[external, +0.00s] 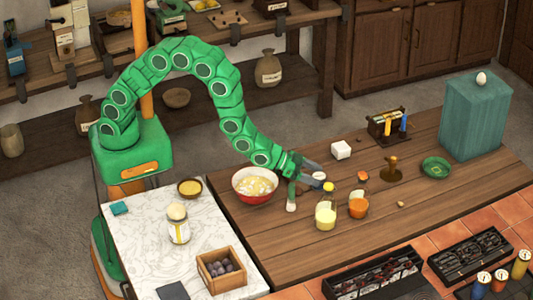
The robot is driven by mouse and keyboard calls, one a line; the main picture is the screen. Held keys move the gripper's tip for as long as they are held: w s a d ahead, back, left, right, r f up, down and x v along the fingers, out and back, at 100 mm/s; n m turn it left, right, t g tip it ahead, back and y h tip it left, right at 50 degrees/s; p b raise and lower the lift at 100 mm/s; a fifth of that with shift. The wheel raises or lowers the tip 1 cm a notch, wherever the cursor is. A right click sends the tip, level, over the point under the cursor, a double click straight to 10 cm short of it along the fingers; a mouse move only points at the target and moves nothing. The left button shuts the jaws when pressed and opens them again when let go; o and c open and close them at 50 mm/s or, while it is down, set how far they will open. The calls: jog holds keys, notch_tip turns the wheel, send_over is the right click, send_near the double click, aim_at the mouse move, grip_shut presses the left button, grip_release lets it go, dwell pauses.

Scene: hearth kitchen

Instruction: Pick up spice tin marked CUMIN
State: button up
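My gripper (318,173) is over the wooden table, to the right of the white and red bowl (255,186). Its grey fingers look spread apart, with nothing clearly held between them. A small yellow-topped item (328,187) is just by the fingertips; I cannot tell whether they touch. Small cylinders in blue (483,284), orange (499,280) and yellow (521,264) stand at the lower right edge and may be spice tins. No CUMIN lettering is readable, so I cannot tell which thing is the cumin tin.
A pale yellow jar (325,216) and an orange jar (358,207) stand in front of my gripper. A white block (341,149) is behind it. A teal block (476,118) bears an egg. Dark trays (373,277) line the front. The table's left front is clear.

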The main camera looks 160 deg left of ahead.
jog(key=c, duration=0.9)
jog(key=shift+r, duration=0.1)
